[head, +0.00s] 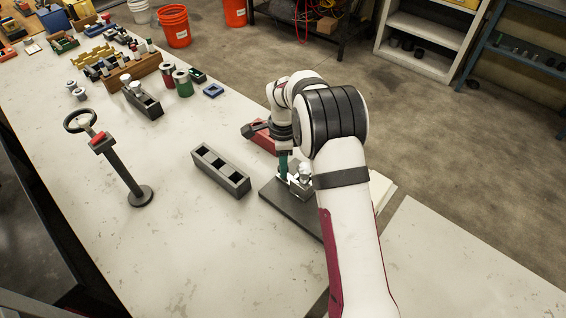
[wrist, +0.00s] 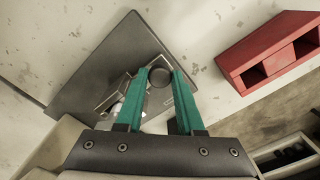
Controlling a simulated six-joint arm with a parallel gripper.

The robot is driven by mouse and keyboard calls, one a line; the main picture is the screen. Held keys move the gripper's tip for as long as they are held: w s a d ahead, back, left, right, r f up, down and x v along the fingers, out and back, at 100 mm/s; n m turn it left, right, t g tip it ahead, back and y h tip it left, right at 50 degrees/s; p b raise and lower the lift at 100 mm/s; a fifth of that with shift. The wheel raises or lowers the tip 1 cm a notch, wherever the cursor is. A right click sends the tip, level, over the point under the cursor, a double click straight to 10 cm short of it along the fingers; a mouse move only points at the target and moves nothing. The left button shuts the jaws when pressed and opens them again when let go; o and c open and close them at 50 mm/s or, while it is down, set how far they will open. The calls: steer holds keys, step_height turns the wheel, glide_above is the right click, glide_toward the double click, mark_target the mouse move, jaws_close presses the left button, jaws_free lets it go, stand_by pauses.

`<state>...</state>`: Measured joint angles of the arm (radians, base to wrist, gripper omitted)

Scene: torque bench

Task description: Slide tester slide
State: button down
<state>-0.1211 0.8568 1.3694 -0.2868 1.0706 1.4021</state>
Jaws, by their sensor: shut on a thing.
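The slide tester is a dark flat plate (head: 290,208) with a small metal slide block (head: 302,182) on it, near the middle right of the head view. In the wrist view the plate (wrist: 90,65) lies below my gripper (wrist: 160,75). The green fingers are shut on a dark round-topped part of the slide (wrist: 159,78), which shows between their tips. Metal parts of the slide beside the left finger are partly hidden. In the head view one green fingertip shows just left of the block, and my arm hides the plate's right side.
A red block with openings (wrist: 270,50) stands close to the plate. A grey three-hole block (head: 220,170) is left of the plate, and a post with a handwheel (head: 118,165) stands farther left. Bins and parts crowd the far bench. The front bench is clear.

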stand_by(0.4)
steer(key=shift+s+d, duration=1.45)
steer(key=shift+d, duration=0.05)
steer(key=c, duration=0.5)
jaws_free()
steer(key=shift+c, duration=0.2)
step_height(320, 180, up, 16)
steer(key=shift+f, duration=0.1)
